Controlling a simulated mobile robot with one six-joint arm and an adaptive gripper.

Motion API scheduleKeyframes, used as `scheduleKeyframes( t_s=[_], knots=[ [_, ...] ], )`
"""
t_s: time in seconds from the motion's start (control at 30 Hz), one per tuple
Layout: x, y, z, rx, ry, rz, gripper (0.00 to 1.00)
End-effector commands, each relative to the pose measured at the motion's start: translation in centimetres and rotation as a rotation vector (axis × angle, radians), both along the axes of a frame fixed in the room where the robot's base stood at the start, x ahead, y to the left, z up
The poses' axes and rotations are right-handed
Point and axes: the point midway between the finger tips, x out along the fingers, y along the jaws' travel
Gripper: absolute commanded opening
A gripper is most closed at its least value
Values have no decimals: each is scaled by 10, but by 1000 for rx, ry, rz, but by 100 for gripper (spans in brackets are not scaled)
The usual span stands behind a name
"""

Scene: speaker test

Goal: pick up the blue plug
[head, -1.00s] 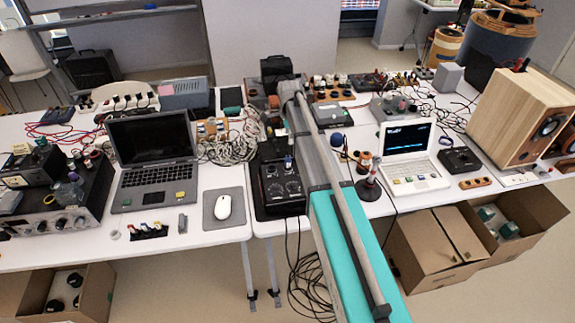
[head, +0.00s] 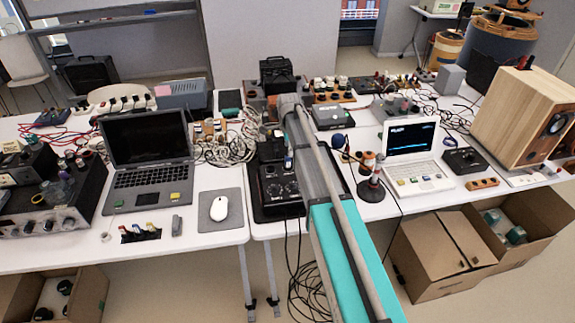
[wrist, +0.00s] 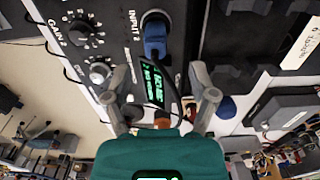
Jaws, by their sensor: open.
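In the wrist view, the blue plug (wrist: 155,38) stands in a round socket marked INPUT 2 on a black panel. A dark cable runs from it down between my fingers. My gripper (wrist: 158,82) is open, with one finger on each side below the plug, and does not touch it. In the head view, a small blue piece (head: 288,162), which looks like the plug, shows on the black box with knobs (head: 281,188). My arm stretches over the table just right of it. My gripper cannot be made out there.
In the wrist view, knobs (wrist: 100,71) and a small green-lit display (wrist: 152,84) lie close to my fingers. In the head view, tangled cables (head: 222,150), a laptop (head: 150,178), a mouse (head: 219,209) and a white laptop (head: 412,160) crowd the tables.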

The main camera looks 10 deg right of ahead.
Motion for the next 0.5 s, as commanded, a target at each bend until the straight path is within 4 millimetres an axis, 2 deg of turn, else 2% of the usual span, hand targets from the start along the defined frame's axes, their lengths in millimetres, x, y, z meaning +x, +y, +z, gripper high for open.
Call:
scheduleKeyframes(
  t_s=[0.5],
  knots=[
    [-1, 1, -5, 0, 0, 1, 74]
  ],
)
